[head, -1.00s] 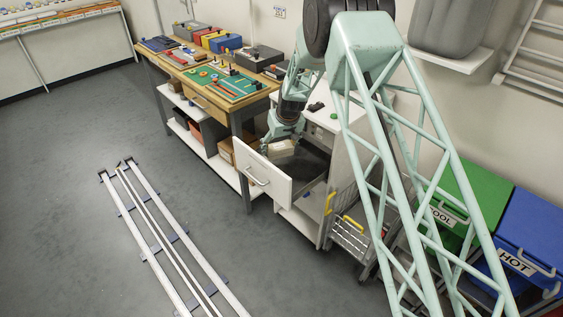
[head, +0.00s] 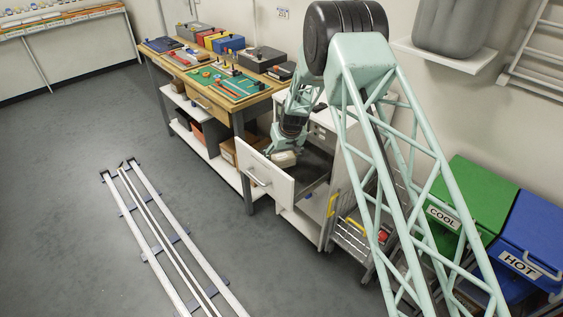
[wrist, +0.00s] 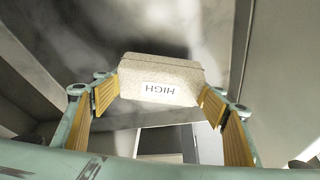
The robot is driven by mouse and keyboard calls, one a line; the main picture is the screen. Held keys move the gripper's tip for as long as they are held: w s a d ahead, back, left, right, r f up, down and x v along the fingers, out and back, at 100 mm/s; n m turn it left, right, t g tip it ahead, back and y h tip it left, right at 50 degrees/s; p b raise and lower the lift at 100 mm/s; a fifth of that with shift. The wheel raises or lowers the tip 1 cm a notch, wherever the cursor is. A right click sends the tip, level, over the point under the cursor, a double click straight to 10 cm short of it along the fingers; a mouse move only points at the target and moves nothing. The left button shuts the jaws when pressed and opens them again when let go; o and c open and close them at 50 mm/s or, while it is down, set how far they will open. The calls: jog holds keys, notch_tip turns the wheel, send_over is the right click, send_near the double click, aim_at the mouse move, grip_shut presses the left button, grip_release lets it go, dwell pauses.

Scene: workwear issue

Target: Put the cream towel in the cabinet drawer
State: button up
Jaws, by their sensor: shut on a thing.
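In the head view the towel (head: 284,159) hangs under my gripper (head: 284,150), at the open cabinet drawer (head: 265,178). It is just behind the drawer's white front panel, over or inside the drawer's left part. I cannot tell whether it touches the drawer floor. The cabinet (head: 320,125) is white and partly hidden by my arm.
A workbench (head: 235,100) with a green mat, tools and boxes stands left of the cabinet. A wire basket (head: 350,240) is right of the drawer. Green (head: 465,195) and blue (head: 535,235) bins stand at the right. A floor rail (head: 165,240) lies in front, with clear floor around it.

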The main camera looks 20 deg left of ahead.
jog(key=shift+f, duration=0.8)
jog(key=shift+f, duration=0.15)
jog(key=o, duration=0.9)
jog(key=shift+r, duration=0.25)
jog(key=shift+s+d+r, duration=0.15)
jog(key=shift+r, duration=0.45)
jog(key=shift+p+v, duration=0.8)
jog(key=shift+v, duration=4.45)
